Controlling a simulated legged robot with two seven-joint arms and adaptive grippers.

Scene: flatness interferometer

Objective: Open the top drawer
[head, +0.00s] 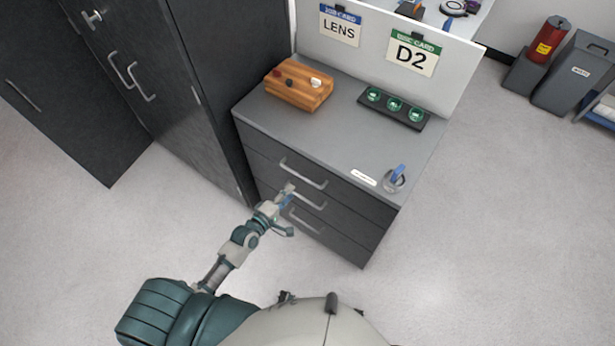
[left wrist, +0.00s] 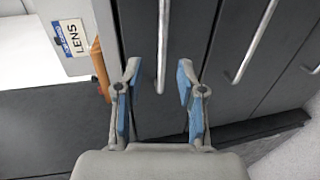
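The grey cabinet (head: 335,125) has three dark drawers with bar handles, and all look shut. The top drawer's handle (head: 303,174) is the uppermost bar, and this handle also shows in the left wrist view (left wrist: 163,40). My left gripper (head: 287,192) is in front of the drawers, near the left end of the top handle. In the left wrist view, my left gripper (left wrist: 158,82) is open, with its blue-padded fingers on either side of the near end of the top handle. Contact cannot be told. My right gripper is not in view.
The middle drawer's handle (head: 308,199) and the bottom handle (head: 304,220) lie just below. A tall dark cabinet (head: 170,80) is close left.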

